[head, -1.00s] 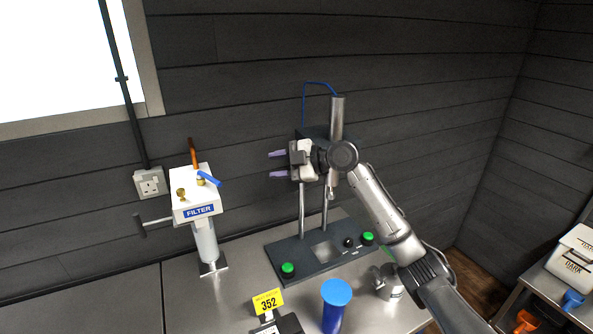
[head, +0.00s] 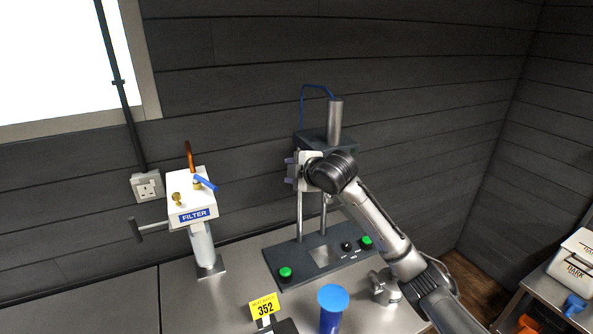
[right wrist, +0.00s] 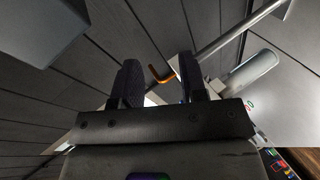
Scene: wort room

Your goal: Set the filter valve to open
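The white filter unit (head: 190,187), labelled FILTER, stands at the left of the bench on a grey cylinder. Its blue valve lever (head: 205,183) sits on top by a brass fitting, slanting to the lower right. A copper pipe (head: 189,155) rises behind it and shows as an orange hook between my fingers in the right wrist view (right wrist: 160,74). My right gripper (head: 290,169) is in the air right of the filter, in front of the two-post stand, apart from the lever. Its dark fingers (right wrist: 160,80) are apart and empty. My left gripper is not in view.
The two-post stand (head: 334,122) has a dark base (head: 300,262) with green buttons. A grey side handle (head: 150,228) sticks out left of the filter.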

